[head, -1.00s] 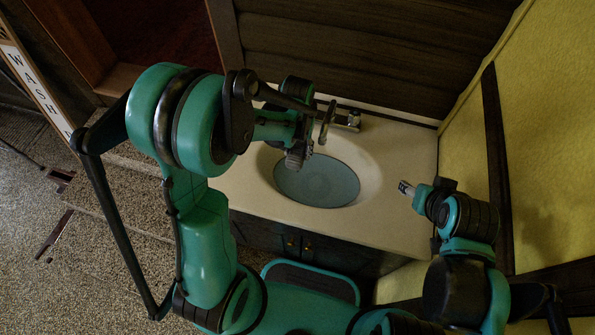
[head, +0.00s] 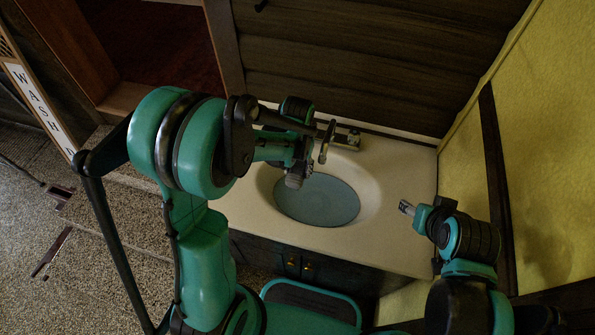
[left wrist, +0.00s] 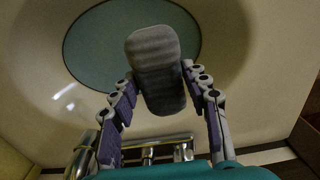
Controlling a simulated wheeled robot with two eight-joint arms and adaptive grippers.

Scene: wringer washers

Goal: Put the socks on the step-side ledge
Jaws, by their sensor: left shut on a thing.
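My left gripper (left wrist: 160,98) is shut on the socks (left wrist: 155,70), a grey ribbed roll that sticks out between its fingers. In the head view the socks (head: 294,181) show as a small grey end under my left gripper (head: 300,165), over the left side of the basin. The pale counter (head: 236,203) has a bare strip left of the basin, on the side of the pebbled steps, partly hidden by my left arm. My right gripper (head: 406,207) is over the counter's right edge, with nothing visible in it; its finger opening is too small to judge.
The oval basin (head: 325,200) is blue-grey and empty. A metal faucet (head: 346,138) stands at its back, close to my left gripper. Dark boards (head: 350,60) rise behind the counter and a yellow wall (head: 545,150) stands at right. A "WASH" sign (head: 38,110) is at far left.

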